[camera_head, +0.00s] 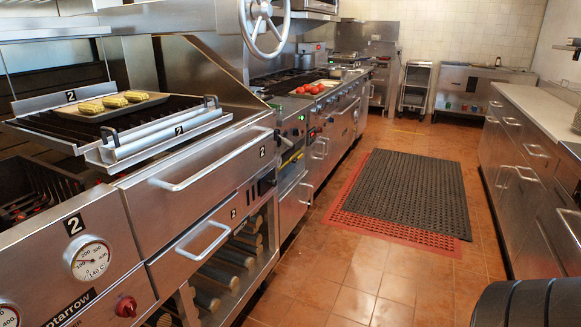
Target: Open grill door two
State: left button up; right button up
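The grill unit marked 2 is on the left in the head view. Its wide upper steel front (190,205) carries a 2 label and a long bar handle (215,160); it looks closed. Below it is a narrower front (190,265) with another 2 label and its own bar handle (205,243); it also looks closed. I cannot tell which of the two fronts is the door meant. Neither of my grippers is in view.
A grate with a tray of corn (112,102) sits above the fronts. A gauge (90,260) and red knob (126,306) are at lower left. Logs (222,275) lie in the open shelf below. The tiled floor (340,283) is clear; mats (405,190) lie farther back. A counter (530,105) lines the right.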

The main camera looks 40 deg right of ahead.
aim_at(161, 202)
jog(key=z, duration=0.6)
jog(key=k, duration=0.3)
jog(key=z, duration=0.5)
jog(key=i, duration=0.85)
jog(key=u, duration=0.1)
